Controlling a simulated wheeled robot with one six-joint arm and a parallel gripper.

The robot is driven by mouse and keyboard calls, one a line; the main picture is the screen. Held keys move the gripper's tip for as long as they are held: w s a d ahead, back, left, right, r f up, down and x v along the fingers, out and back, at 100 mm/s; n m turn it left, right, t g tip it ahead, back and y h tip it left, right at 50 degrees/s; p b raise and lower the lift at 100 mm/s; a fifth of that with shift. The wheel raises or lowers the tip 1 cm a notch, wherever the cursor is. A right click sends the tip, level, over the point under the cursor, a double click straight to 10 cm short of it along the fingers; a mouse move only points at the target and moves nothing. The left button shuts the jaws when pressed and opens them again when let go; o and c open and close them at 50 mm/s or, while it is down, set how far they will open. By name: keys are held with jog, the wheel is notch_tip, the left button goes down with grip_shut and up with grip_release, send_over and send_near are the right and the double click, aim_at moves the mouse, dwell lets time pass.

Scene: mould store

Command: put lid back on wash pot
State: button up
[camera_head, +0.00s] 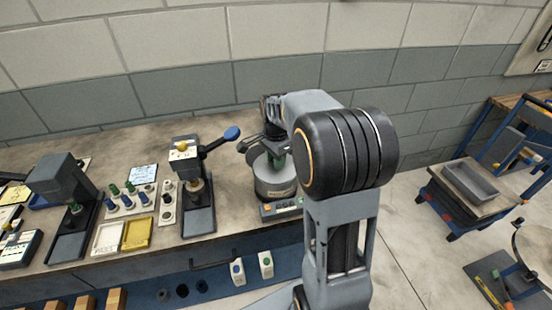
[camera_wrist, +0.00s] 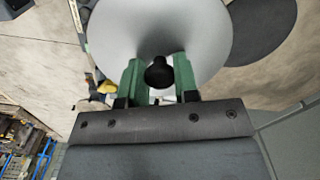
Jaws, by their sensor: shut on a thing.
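The wash pot (camera_head: 274,188) is a grey round vessel on the bench, left of my arm in the head view. My gripper (camera_head: 275,158) is over the pot, with its green fingers pointing down. In the wrist view my gripper (camera_wrist: 159,82) is shut on the black knob (camera_wrist: 159,70) of the lid, a pale grey round cover (camera_wrist: 170,25). The lid hides what lies under it in the wrist view. My arm partly hides the pot's top in the head view, and I cannot tell whether the lid touches the rim.
A dark round disc (camera_wrist: 262,25) lies beside the lid in the wrist view. Left of the pot stands a press with a blue-knobbed lever (camera_head: 231,133). A rack of small bottles (camera_head: 130,200) and a yellow tray (camera_head: 138,234) are further left. A trolley (camera_head: 470,180) stands at right.

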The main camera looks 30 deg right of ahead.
dwell(0.3)
jog(key=o, duration=1.5)
jog(key=shift+o, duration=0.2)
jog(key=shift+r+p, duration=2.85)
jog(key=shift+r, duration=0.65)
grip_shut()
